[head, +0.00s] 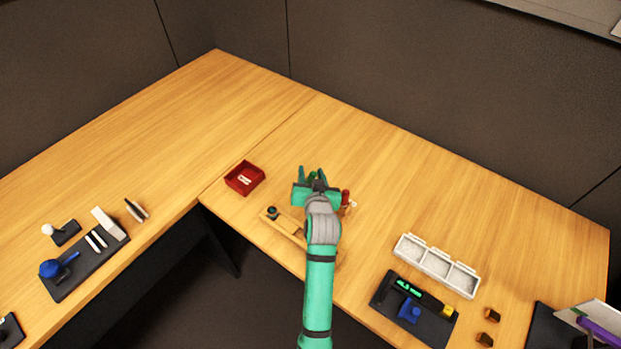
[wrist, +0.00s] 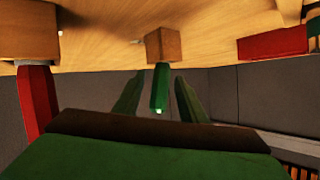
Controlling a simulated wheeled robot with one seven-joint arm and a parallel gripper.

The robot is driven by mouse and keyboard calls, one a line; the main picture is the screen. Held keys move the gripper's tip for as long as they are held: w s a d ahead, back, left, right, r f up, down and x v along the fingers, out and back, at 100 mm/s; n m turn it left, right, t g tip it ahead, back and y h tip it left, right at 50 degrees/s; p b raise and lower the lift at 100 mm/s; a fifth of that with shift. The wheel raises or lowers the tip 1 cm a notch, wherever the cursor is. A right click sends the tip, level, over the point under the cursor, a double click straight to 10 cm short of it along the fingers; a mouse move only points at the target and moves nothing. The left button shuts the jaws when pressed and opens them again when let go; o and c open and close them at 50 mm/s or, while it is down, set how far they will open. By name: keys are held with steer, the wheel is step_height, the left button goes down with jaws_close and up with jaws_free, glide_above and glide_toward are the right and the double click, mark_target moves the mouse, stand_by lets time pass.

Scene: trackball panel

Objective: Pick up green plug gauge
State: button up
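The green plug gauge (wrist: 160,90) shows in the middle of the wrist view, which has the table at the top. Its far end meets a small wooden block (wrist: 162,45). My gripper (wrist: 159,78) is open, with one green finger on each side of the gauge and visible gaps between. In the head view my gripper (head: 312,171) is over the table, and a small part of the green gauge (head: 313,175) shows between the fingers. The rest of it is hidden by my gripper.
A red gauge (wrist: 38,97) stands close beside my gripper, also seen in the head view (head: 345,196). A red box (head: 245,179) lies to the left. A wooden fixture (head: 283,223) is near the table edge. A white tray (head: 436,264) is at right. The table behind is clear.

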steer(key=shift+x, duration=1.3)
jaws_close()
